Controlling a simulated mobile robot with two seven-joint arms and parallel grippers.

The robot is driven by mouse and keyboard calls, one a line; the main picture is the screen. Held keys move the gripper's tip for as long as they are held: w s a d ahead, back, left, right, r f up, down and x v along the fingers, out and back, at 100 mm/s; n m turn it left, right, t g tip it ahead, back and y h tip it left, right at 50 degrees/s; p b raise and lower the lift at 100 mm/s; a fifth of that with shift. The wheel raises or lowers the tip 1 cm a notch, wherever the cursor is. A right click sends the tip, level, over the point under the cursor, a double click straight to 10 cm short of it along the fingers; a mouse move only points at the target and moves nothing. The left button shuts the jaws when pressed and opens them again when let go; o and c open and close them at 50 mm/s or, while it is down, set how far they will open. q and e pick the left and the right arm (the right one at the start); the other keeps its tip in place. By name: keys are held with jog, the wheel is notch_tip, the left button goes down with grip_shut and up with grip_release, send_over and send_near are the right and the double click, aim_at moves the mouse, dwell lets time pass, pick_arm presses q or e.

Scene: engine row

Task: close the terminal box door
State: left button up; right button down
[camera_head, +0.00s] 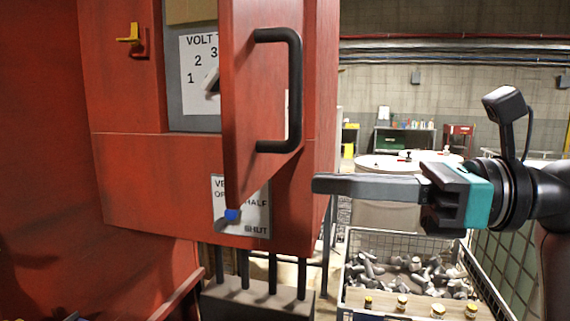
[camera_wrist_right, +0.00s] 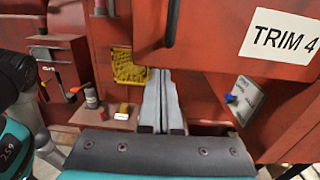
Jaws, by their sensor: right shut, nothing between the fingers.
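The terminal box (camera_head: 120,180) is a red cabinet at the left of the head view. Its red door (camera_head: 250,100) stands ajar, swung out toward me, with a black bar handle (camera_head: 295,90) on its face. Through the gap I see a grey inside with a white dial sign (camera_head: 198,75) marked VOLT. My right gripper (camera_head: 318,184) is shut and empty, its long grey fingers pointing left, just right of the door's lower part. Contact cannot be told. In the right wrist view the fingers (camera_wrist_right: 160,72) lie together below a red panel (camera_wrist_right: 205,30). My left gripper is not in view.
A blue knob (camera_head: 231,215) sits on a sign under the door. A yellow and red hook (camera_head: 132,35) is at upper left. A wire basket of metal parts (camera_head: 410,270) stands at lower right. A TRIM 4 label (camera_wrist_right: 284,38) shows in the wrist view.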

aim_at(256, 178)
jog(key=p+x, duration=0.1)
jog(key=x, duration=0.4)
jog(key=shift+w+a, duration=0.15)
jog(key=shift+a, duration=0.2)
